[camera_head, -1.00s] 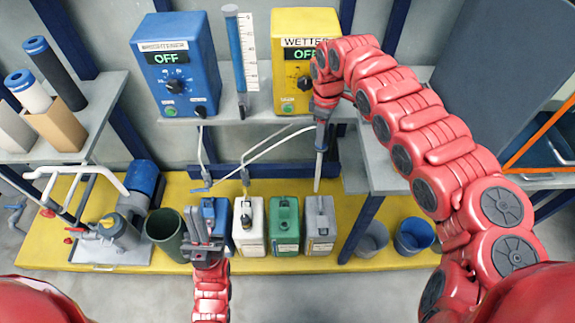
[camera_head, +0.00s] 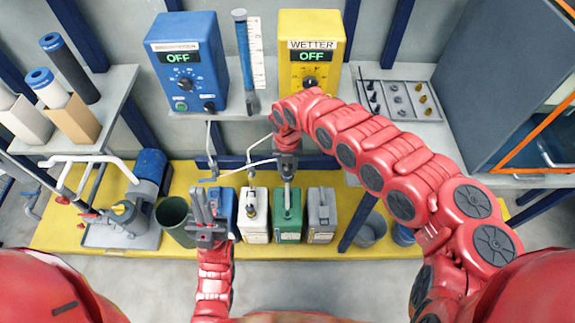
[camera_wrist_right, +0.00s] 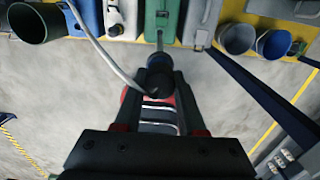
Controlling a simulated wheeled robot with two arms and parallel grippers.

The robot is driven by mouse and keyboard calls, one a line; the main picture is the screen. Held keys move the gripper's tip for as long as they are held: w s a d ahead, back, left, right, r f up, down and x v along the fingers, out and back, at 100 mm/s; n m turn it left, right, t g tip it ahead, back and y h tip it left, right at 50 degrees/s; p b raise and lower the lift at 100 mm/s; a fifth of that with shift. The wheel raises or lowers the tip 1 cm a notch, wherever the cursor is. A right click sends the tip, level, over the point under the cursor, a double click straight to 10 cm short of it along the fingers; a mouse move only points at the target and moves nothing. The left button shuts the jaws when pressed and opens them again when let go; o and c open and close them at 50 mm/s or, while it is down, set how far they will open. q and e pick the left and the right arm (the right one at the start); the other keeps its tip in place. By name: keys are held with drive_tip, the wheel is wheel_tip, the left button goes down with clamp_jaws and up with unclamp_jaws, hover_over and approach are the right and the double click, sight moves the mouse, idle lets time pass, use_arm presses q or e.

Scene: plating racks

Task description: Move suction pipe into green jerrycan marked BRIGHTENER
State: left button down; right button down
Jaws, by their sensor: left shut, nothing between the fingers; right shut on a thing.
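The green jerrycan (camera_head: 287,228) stands in a row on the yellow platform, between a white and a grey jerrycan. Its label is too small to read. My right gripper (camera_head: 286,163) is shut on the suction pipe (camera_head: 287,196) above the green can. The pipe points down, and its visible lower part meets the can's top at the opening; how deep it reaches is hidden. The right wrist view shows the pipe's dark head (camera_wrist_right: 158,78) between the fingers, with the green can (camera_wrist_right: 163,16) beyond. My left gripper (camera_head: 205,212) is shut and empty in front of the blue jerrycan.
The white jerrycan (camera_head: 254,222) and grey jerrycan (camera_head: 321,220) stand close on either side. A pale hose (camera_wrist_right: 98,45) trails from the pipe. The blue control box (camera_head: 187,65) and yellow WETTER box (camera_head: 309,55) are on the shelf above. A dark bin (camera_head: 174,218) stands left.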

sight(288, 186)
wheel_tip(288, 186, down, 16)
drive_tip(key=b, duration=1.2)
drive_tip(key=shift+r, duration=0.25)
drive_tip(key=shift+f+b, duration=5.05)
drive_tip(key=shift+f, duration=0.9)
drive_tip(key=shift+f+b, duration=1.1)
drive_tip(key=shift+f, duration=0.15)
drive_tip(key=shift+c, duration=2)
unclamp_jaws()
drive_tip(key=shift+r, duration=0.1)
wheel_tip(288, 186, up, 17)
drive_tip(key=p, duration=0.4)
drive_tip(key=shift+f+p, duration=0.2)
drive_tip(key=shift+p, duration=0.2)
drive_tip(key=shift+r, duration=0.3)
